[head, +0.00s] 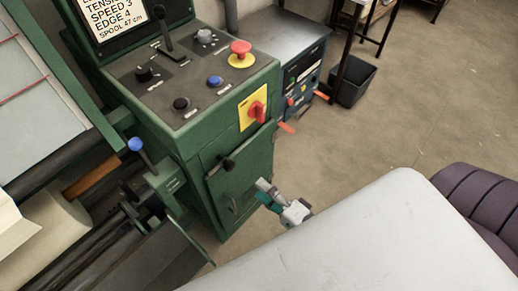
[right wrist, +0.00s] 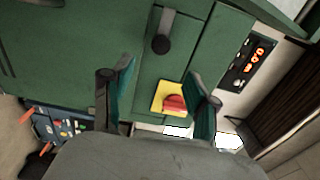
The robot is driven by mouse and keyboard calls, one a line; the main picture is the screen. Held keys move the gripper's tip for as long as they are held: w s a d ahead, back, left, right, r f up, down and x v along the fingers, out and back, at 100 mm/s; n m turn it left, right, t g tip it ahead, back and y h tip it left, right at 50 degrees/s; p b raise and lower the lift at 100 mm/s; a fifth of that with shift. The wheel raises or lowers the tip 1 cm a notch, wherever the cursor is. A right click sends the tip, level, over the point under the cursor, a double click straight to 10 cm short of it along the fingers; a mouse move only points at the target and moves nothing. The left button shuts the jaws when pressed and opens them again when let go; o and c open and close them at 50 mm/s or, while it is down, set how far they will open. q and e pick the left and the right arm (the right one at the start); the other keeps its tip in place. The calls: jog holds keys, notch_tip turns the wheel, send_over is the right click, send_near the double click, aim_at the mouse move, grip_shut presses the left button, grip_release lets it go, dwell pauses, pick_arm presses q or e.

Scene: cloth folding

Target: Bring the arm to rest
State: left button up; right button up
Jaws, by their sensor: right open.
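My right gripper (head: 266,194) is open and empty beside the green machine cabinet (head: 228,160), below the red rotary switch (head: 257,111) on its yellow plate. In the right wrist view the two fingers of my right gripper (right wrist: 160,80) stand well apart. The red switch (right wrist: 174,103) shows between them, with nothing held. The cabinet front (right wrist: 120,25) and a dark knob (right wrist: 161,44) also show there. The white part of my right arm fills the lower right of the head view. My left gripper is in neither view.
The cabinet's top panel (head: 190,85) carries a red mushroom button (head: 240,50), knobs and a lever. A roller (head: 95,175) with a blue-tipped lever (head: 136,145) is at left. A dark bin (head: 353,82) stands behind. Open floor (head: 400,125) lies right of the cabinet.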

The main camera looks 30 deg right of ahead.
jog(key=s+d+f+n+g+h, duration=0.25)
jog(key=f+n+g, duration=0.2)
jog(key=f, duration=0.95)
jog(key=s+d+f+n+g+h, duration=0.1)
jog(key=s+d+f+n+g, duration=0.3)
jog(key=f, duration=1)
jog(key=s+f+n+g+h, duration=0.1)
jog(key=s+f+n+g, duration=0.2)
jog(key=s+f, duration=0.4)
jog(key=s+f+n+g+h, duration=0.1)
jog(key=s+f+n+g, duration=0.3)
jog(key=s, duration=0.9)
notch_tip(320, 180, down, 4)
jog(key=shift+a+r+n+h, duration=0.1)
jog(key=shift+a+n+h, duration=0.25)
jog(key=shift+n, duration=0.3)
jog(key=shift+s+g, duration=0.1)
jog(key=shift+g, duration=0.15)
jog(key=shift+c, duration=0.3)
